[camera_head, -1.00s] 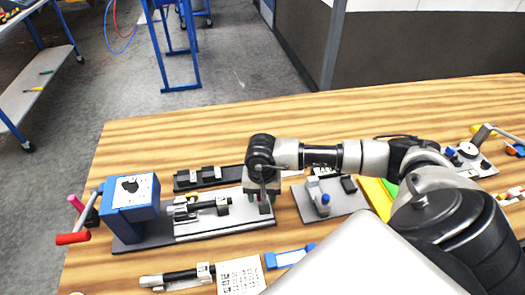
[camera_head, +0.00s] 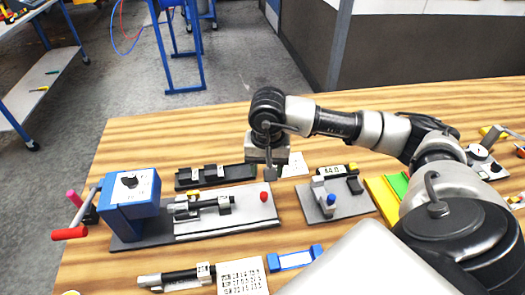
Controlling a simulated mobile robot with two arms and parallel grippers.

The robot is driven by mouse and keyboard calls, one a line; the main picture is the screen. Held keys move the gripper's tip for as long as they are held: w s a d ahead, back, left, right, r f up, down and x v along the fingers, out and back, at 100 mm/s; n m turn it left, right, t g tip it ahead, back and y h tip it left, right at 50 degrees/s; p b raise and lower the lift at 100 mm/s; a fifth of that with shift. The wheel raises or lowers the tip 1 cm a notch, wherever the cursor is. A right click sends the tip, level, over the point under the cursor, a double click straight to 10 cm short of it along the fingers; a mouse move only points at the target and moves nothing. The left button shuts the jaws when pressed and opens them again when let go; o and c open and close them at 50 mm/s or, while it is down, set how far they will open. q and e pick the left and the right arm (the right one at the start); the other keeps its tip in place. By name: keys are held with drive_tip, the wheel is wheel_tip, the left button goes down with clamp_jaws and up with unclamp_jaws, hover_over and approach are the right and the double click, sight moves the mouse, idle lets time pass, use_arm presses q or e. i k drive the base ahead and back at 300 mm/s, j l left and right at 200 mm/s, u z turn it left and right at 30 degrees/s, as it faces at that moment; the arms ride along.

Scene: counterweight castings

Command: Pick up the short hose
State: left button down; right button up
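My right gripper (camera_head: 270,174) hangs down above the table, just behind the right end of the plate of the blue crank fixture (camera_head: 131,205). Its fingers overlap from this angle, so I cannot tell whether they are open; no hose shows in them. Several dark hose-like pieces with pale ends are in view. A short labelled dark piece (camera_head: 331,171) lies right of the gripper. Another dark piece (camera_head: 209,204) lies on the fixture plate. A longer dark piece (camera_head: 180,276) lies at the front left. I cannot tell which is named the short hose. My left gripper is not in view.
A black rack (camera_head: 215,177) lies behind the fixture. A grey plate with a blue knob (camera_head: 336,205) is to the right, beside yellow and green strips (camera_head: 384,199). A printed card (camera_head: 242,277) and a blue-and-white block (camera_head: 294,258) lie in front.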

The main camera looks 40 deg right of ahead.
sight(202, 205)
drive_tip(key=k+j, duration=1.25)
